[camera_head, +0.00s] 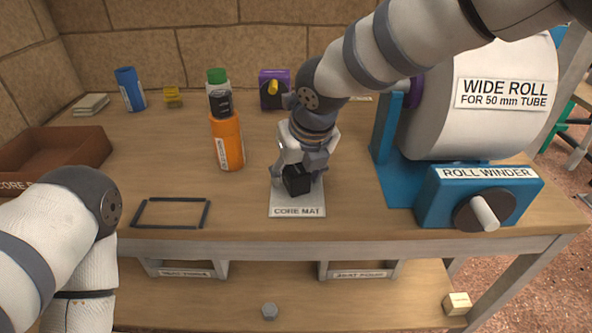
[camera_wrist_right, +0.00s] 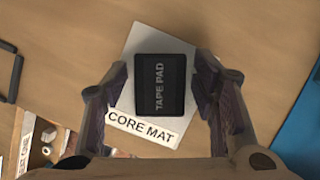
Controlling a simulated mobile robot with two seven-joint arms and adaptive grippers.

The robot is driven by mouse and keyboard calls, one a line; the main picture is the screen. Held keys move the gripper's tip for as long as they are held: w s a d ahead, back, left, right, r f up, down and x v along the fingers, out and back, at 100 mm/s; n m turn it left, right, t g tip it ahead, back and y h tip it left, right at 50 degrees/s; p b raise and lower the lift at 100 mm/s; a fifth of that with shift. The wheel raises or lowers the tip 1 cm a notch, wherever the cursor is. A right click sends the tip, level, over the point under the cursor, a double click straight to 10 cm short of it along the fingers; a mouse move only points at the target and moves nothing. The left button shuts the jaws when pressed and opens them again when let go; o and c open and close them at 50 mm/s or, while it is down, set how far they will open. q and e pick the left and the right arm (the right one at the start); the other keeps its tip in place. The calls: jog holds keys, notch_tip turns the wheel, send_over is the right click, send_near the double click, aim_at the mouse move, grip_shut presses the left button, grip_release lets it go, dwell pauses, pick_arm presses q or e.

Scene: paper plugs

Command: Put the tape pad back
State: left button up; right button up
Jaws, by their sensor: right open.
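The tape pad (camera_wrist_right: 161,85) is a black block with its name on top. It lies on the white core mat (camera_head: 297,204), near the front edge of the table. My right gripper (camera_head: 297,178) is over the mat, above the pad. In the right wrist view my right gripper (camera_wrist_right: 163,95) has its fingers spread on both sides of the pad, with a gap on each side. In the head view the gripper partly covers the pad (camera_head: 297,182). My left arm comes in at the lower left, and its gripper is out of sight.
A black rectangular frame outline (camera_head: 172,213) lies empty left of the mat. The blue roll winder (camera_head: 480,196) with the wide roll (camera_head: 470,110) stands right. An orange bottle (camera_head: 227,142), a purple box (camera_head: 272,90) and a brown core tray (camera_head: 55,146) stand further back or left.

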jog(key=shift+r, duration=0.15)
pick_arm(q)
jog(key=shift+w+r+t+p, duration=0.4)
jog(key=shift+w+r+p, duration=0.4)
jog(key=shift+w+r, duration=0.2)
pick_arm(e)
jog(key=v, duration=1.2)
